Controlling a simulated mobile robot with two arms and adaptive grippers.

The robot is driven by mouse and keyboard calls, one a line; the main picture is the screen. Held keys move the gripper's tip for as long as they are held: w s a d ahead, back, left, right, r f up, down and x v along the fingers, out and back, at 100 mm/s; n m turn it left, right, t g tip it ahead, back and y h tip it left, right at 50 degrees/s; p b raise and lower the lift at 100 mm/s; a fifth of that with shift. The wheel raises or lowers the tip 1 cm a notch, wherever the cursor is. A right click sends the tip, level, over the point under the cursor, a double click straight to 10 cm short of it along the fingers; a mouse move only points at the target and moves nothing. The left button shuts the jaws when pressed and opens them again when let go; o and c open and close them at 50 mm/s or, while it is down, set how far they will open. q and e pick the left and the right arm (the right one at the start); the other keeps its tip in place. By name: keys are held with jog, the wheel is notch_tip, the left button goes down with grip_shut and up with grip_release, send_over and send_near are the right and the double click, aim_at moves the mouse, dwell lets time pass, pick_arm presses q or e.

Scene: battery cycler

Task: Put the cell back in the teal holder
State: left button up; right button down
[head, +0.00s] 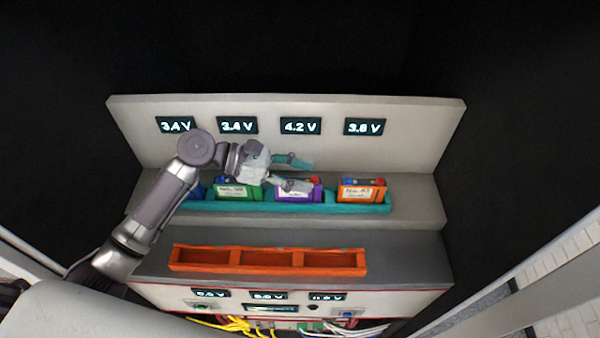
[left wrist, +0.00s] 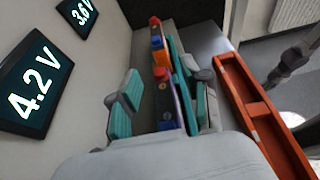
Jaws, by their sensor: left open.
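The teal holder (head: 330,208) stands on the upper shelf with a row of cells in it. A green cell (head: 238,192), a purple cell (head: 313,194) and an orange cell (head: 362,190) sit upright in it; a blue cell (head: 197,191) is mostly hidden behind my arm. My left gripper (head: 308,176) is open, its fingers on the back and front sides of the purple cell's top. In the left wrist view, the purple cell (left wrist: 165,105) shows between the spread fingers (left wrist: 158,98), with the orange cell beyond. Whether the fingers touch it I cannot tell. My right gripper is out of view.
An empty orange holder (head: 268,259) with three compartments lies on the lower ledge in front. A back panel (head: 395,155) with voltage screens rises behind the teal holder; the 4.2 V screen (head: 300,126) is above the purple cell. Yellow and white cables hang below.

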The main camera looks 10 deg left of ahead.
pick_arm(q)
jog(key=shift+s+f, duration=0.15)
jog(key=shift+f, duration=0.25)
jog(key=r+p+v, duration=0.1)
jog(key=p+v, duration=0.3)
jog(key=v, duration=0.3)
jog(key=shift+w+a, duration=0.2)
jog(key=shift+a, duration=0.05)
jog(key=shift+r, duration=0.15)
